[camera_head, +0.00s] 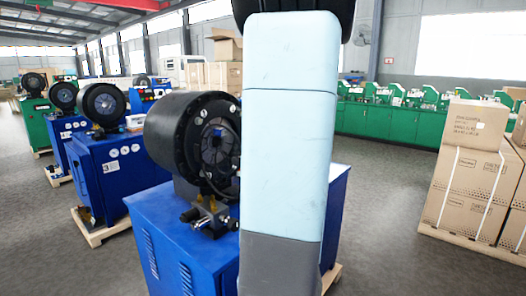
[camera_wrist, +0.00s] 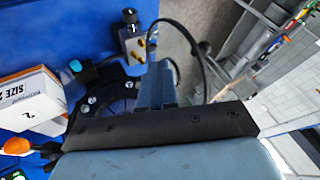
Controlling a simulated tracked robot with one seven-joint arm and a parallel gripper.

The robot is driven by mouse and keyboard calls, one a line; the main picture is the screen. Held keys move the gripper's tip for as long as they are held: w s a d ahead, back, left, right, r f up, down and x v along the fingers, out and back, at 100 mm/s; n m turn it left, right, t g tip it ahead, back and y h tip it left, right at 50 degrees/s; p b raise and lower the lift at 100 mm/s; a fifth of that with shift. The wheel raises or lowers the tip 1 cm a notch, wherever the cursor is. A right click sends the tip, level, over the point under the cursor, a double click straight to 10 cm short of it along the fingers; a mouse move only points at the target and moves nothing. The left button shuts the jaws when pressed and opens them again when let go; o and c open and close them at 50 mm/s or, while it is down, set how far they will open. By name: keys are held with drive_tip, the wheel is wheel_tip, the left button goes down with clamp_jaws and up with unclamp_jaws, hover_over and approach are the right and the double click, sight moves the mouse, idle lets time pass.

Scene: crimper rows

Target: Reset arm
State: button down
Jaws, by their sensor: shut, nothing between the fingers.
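My arm (camera_head: 288,150) stands upright in the middle of the head view, pale blue with a grey lower part, and hides part of the scene behind it. My gripper is outside the head view. In the wrist view, my gripper (camera_wrist: 157,75) points away from the black edge of its body, shut and empty. Beyond it are a blue machine surface, part of a black ring with bolts, and a small fitting (camera_wrist: 133,45) with a black cable. I cannot tell whether the gripper is clear of these parts.
A blue crimper (camera_head: 190,150) with a black round head stands close behind my arm. A white box (camera_wrist: 28,100) lies on the blue surface, near an orange knob (camera_wrist: 17,146). More crimpers (camera_head: 103,150) stand left; stacked cartons (camera_head: 468,180) stand right. Grey floor (camera_head: 385,210) lies open between.

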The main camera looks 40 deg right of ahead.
drive_tip(key=shift+v, duration=2.65)
drive_tip(key=shift+s+a, duration=0.1)
drive_tip(key=s+a+f+m+h, duration=0.1)
drive_tip(key=a+f+h, duration=0.1)
drive_tip(key=a, duration=0.8)
drive_tip(key=s+a+f+m+t+h, duration=0.1)
drive_tip(key=a+f, duration=0.4)
drive_tip(key=a, duration=0.6)
drive_tip(key=s+a+f+m+t+h, duration=0.1)
drive_tip(key=s+a+f+h, duration=0.1)
drive_tip(key=a, duration=0.9)
drive_tip(key=shift+s+f+h, duration=0.4)
drive_tip(key=shift+f+h, duration=0.25)
drive_tip(key=shift+h, duration=0.15)
drive_tip(key=shift+d+m, duration=0.1)
drive_tip(key=shift+m, duration=0.2)
